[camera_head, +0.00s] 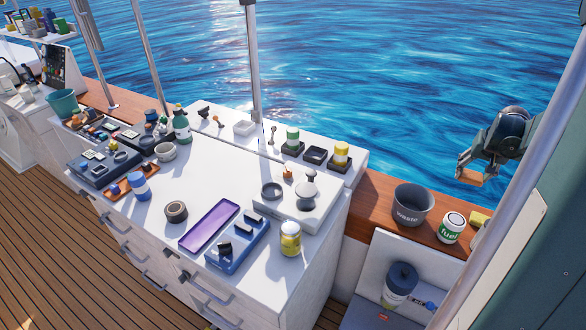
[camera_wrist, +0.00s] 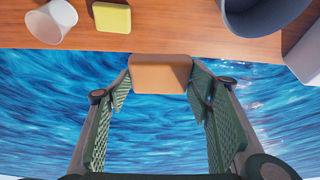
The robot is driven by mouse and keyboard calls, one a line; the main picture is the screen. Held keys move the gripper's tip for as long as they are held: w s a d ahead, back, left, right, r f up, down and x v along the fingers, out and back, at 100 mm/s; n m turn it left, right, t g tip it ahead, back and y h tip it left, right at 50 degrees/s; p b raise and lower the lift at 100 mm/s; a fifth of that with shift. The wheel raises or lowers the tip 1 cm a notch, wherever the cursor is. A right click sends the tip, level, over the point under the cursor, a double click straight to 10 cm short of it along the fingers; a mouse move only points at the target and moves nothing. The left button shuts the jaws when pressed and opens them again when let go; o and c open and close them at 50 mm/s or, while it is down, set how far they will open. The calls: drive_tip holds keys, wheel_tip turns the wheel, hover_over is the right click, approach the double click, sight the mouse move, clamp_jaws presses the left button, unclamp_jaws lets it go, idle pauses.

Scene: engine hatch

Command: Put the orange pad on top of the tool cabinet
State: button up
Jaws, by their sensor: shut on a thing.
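The orange pad (camera_wrist: 160,73) is pinched between the two green ribbed fingers of my gripper (camera_wrist: 161,80) in the wrist view. In the head view my gripper (camera_head: 478,172) is at the right, above the water just beyond the wooden ledge. It holds the pad (camera_head: 469,179) up in the air, clear of the ledge. The tool cabinet (camera_head: 208,170) is the white drawer unit at left and centre in the head view. My gripper is well to the right of it. The cabinet is not seen in the wrist view.
The cabinet top carries a purple tray (camera_head: 210,226), a blue tray (camera_head: 238,246), a tape roll (camera_head: 176,211) and a yellow jar (camera_head: 290,238). Its middle has bare room. A pole crosses the right side.

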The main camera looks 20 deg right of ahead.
sight(472, 175)
wheel_tip(472, 175, up, 10)
drive_tip(key=w+a+n+t+y+p, duration=0.1)
drive_tip(key=w+a+n+y+p, duration=0.3)
drive_tip(key=w+a, duration=1.6)
drive_tip(key=w+a+n+p, duration=0.1)
drive_tip(key=w+a+n, duration=0.1)
drive_tip(key=w+a, duration=0.35)
drive_tip(key=w+a+n+h, duration=0.1)
drive_tip(key=w+a, duration=0.1)
drive_tip(key=a, duration=0.7)
drive_tip(key=w+a+n+p, duration=0.15)
drive_tip(key=w+a, duration=0.25)
drive_tip(key=a, duration=0.4)
drive_tip(key=w+a+n+y+p, duration=0.1)
drive_tip(key=w+a+n, duration=0.15)
drive_tip(key=a, duration=1.35)
drive_tip(key=w+a+n+y+p, duration=0.1)
drive_tip(key=w+a+n, duration=0.15)
drive_tip(key=a, duration=1.25)
drive_tip(key=s+a+n+g+y+p, duration=0.1)
drive_tip(key=s+a+n, duration=0.15)
drive_tip(key=a, duration=1.05)
drive_tip(key=s+a+n+p, duration=0.1)
drive_tip(key=s+a+p, duration=0.15)
drive_tip(key=a, duration=1.05)
drive_tip(key=shift+d+f+b, duration=0.1)
drive_tip(key=shift+f+b, duration=0.35)
drive_tip(key=shift+f, duration=2.25)
drive_tip(key=shift+f, duration=3.1)
